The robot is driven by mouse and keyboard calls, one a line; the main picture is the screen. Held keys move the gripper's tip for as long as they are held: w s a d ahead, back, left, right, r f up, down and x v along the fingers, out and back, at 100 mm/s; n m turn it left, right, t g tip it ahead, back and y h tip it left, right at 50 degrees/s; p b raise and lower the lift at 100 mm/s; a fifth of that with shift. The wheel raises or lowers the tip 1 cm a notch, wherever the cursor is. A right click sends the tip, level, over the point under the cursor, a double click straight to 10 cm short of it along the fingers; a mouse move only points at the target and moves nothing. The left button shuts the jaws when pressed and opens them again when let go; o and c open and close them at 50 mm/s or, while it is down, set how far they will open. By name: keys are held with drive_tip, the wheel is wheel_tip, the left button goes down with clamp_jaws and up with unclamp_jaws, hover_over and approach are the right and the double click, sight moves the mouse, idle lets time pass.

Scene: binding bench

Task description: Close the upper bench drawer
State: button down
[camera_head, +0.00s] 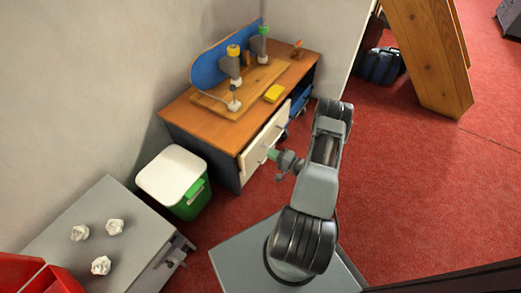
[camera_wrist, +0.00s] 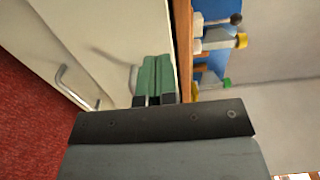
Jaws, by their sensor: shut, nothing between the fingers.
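The wooden-topped bench (camera_head: 225,125) stands against the wall. The pale upper drawer front (camera_head: 262,142) is just below its top edge, and in the wrist view it fills the middle (camera_wrist: 100,30). The front looks close to the bench face; I cannot tell whether a small gap remains. My gripper (camera_head: 272,154) is in front of the drawer front. Its green fingers (camera_wrist: 154,78) are shut and empty, pointing at the front beside a handle they partly hide. I cannot tell whether they touch it.
A lower front with a metal handle (camera_wrist: 72,88) adjoins the upper one. A white-lidded green bin (camera_head: 175,178) stands left of the bench. A grey table (camera_head: 130,225) holds crumpled white balls. On the bench are a wooden board, clamps and a yellow block (camera_head: 274,93). Red floor lies open right.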

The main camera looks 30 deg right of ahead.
sight(256, 146)
drive_tip(key=shift+b+x, duration=0.7)
drive_tip(key=shift+x, duration=2.3)
